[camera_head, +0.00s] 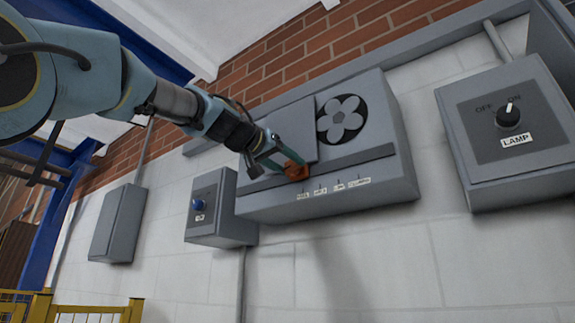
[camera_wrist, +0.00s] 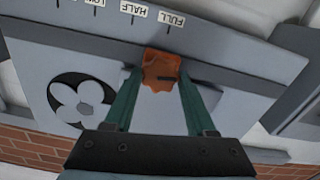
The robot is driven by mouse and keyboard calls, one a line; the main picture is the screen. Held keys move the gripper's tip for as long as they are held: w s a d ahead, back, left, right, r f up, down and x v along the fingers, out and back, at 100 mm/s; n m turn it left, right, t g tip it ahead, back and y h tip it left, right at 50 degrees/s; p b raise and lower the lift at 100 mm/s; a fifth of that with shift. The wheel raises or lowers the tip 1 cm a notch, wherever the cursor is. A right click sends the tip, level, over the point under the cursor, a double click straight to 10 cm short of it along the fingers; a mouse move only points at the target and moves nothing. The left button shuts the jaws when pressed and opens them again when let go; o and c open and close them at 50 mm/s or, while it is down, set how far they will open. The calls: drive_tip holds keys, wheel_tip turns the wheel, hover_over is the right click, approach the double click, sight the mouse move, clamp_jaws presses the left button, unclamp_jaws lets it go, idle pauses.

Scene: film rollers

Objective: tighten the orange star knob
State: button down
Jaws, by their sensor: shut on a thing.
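The orange star knob (camera_head: 296,171) is on the lower front of a grey wall box (camera_head: 330,206), above a row of small white labels. It also shows in the wrist view (camera_wrist: 161,71), where its dark pointer mark is visible. My gripper (camera_head: 288,166) reaches in from the upper left. Its green fingers are shut on the knob, one on each side, as the wrist view (camera_wrist: 160,82) shows. The labels HALF and FULL are readable in the wrist view, close to the knob. The fingers partly cover the knob in the head view.
A fan grille (camera_head: 342,119) is on the box face. A LAMP switch box (camera_head: 512,180) hangs at right. A smaller box with a blue knob (camera_head: 198,204) hangs just left. A plain grey box (camera_head: 118,223) is farther left. Yellow railing (camera_head: 95,310) stands at lower left.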

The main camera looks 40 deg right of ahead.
drive_tip(key=shift+f, duration=0.1)
drive_tip(key=c, duration=1.6)
unclamp_jaws()
drive_tip(key=m+b, duration=0.2)
drive_tip(key=m, duration=0.1)
drive_tip(key=shift+f+b, duration=0.1)
drive_tip(key=shift+b, duration=0.3)
drive_tip(key=c, duration=1.6)
unclamp_jaws()
drive_tip(key=m+b, duration=0.3)
drive_tip(key=m, duration=0.3)
drive_tip(key=shift+s, duration=0.1)
drive_tip(key=m+b, duration=0.1)
drive_tip(key=m, duration=0.3)
drive_tip(key=shift+s+d+m, duration=0.1)
drive_tip(key=shift+m, duration=0.3)
drive_tip(key=shift+m+b, duration=0.6)
drive_tip(key=shift+m, duration=2)
drive_tip(key=shift+c, duration=1.1)
unclamp_jaws()
